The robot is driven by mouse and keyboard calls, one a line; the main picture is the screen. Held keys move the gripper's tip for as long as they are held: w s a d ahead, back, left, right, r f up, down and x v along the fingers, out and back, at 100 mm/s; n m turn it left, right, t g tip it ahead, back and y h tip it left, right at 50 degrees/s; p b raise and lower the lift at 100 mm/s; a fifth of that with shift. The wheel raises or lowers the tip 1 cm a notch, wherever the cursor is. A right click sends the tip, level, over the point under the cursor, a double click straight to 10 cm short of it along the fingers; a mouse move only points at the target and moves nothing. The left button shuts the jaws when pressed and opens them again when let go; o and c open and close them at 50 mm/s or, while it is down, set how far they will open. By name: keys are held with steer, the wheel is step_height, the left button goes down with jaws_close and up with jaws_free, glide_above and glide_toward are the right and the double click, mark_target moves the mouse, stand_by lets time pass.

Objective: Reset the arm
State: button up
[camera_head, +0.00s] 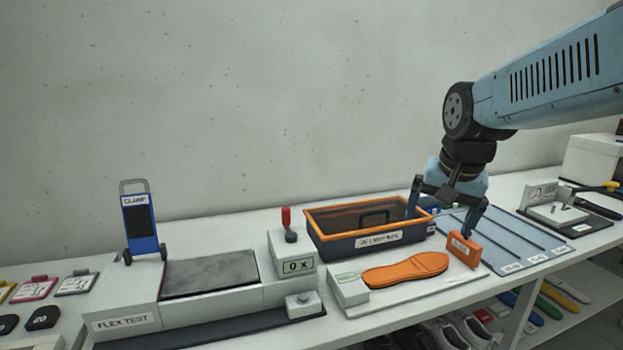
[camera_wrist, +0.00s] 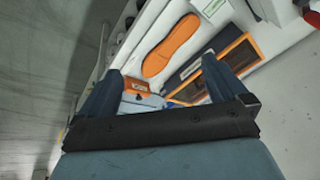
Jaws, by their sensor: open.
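My gripper (camera_head: 447,212) is open above the bench, over the right end of the dark bin and near an orange block. In the wrist view its two fingers (camera_wrist: 160,85) stand apart with nothing held between them. My blue arm (camera_head: 545,85) reaches in from the upper right and bends down at the wrist. The orange block (camera_head: 464,250) with a label stands just below the right finger; I cannot tell whether they touch. It also shows in the wrist view (camera_wrist: 137,85).
An orange-rimmed bin (camera_head: 350,245) and an orange insole (camera_head: 405,270) on a white board lie left of my gripper. A blue-grey mat (camera_head: 515,240) lies to the right. A flex test station (camera_head: 210,290) with a blue clamp (camera_head: 141,225) stands left. The wall behind is bare.

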steer(key=s+n+t, duration=0.1)
steer(key=s+n, duration=0.3)
steer(key=s, duration=0.5)
steer(key=shift+s+r+n+t, duration=0.3)
steer(key=shift+n+t, duration=0.1)
